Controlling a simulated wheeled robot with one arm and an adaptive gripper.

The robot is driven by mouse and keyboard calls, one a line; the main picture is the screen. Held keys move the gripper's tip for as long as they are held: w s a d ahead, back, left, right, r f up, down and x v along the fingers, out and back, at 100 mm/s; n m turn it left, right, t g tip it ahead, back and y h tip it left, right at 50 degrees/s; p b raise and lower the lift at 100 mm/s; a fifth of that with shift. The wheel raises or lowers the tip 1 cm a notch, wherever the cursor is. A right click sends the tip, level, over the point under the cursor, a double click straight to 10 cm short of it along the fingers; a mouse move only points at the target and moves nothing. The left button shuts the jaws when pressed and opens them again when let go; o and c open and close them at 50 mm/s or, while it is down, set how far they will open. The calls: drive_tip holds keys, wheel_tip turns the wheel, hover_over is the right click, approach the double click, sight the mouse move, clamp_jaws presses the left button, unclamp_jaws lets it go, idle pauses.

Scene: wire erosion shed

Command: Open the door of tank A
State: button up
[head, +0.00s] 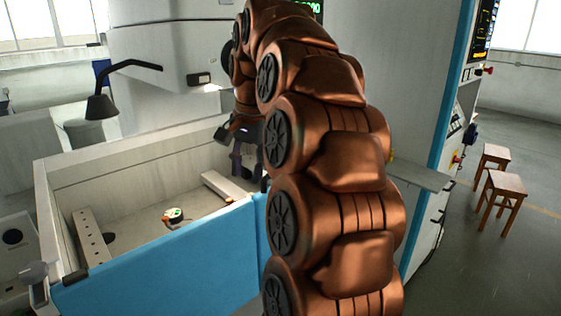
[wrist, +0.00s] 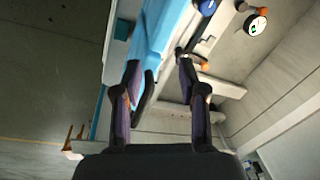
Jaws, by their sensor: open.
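The blue door (head: 165,262) forms the front of the open-topped tank (head: 110,165) in the head view, upright and apparently closed. Its blue top edge (wrist: 160,35) shows in the wrist view, running away between my fingers. My gripper (wrist: 160,82) is open, with one finger on each side of a dark bar-like part (wrist: 144,98) by the door, perhaps a handle. The bar is nearer the left finger; I cannot tell if they touch. In the head view my gripper (head: 238,160) is above the tank's right end, partly hidden by my arm.
A round dial gauge (head: 173,215) lies on the tank floor between pale bars (head: 90,240). The machine head (head: 165,50) stands above. Two wooden stools (head: 503,187) stand right on open floor.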

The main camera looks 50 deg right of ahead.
drive_tip(key=s+d+r+m, duration=0.2)
drive_tip(key=d+r+m, duration=0.25)
drive_tip(key=d, duration=0.65)
drive_tip(key=shift+m+t, duration=0.25)
drive_tip(key=shift+t, duration=0.05)
drive_tip(key=shift+w+f+p, duration=0.2)
drive_tip(key=shift+w+f, duration=0.1)
drive_tip(key=shift+f, duration=1)
drive_tip(key=shift+w+f+p, duration=0.15)
drive_tip(key=shift+w+f, duration=0.15)
drive_tip(key=shift+f, duration=1)
drive_tip(key=shift+w+f+p, duration=0.2)
drive_tip(key=shift+w+f, duration=0.1)
drive_tip(key=shift+f, duration=1)
clamp_jaws()
drive_tip(key=shift+a, duration=0.1)
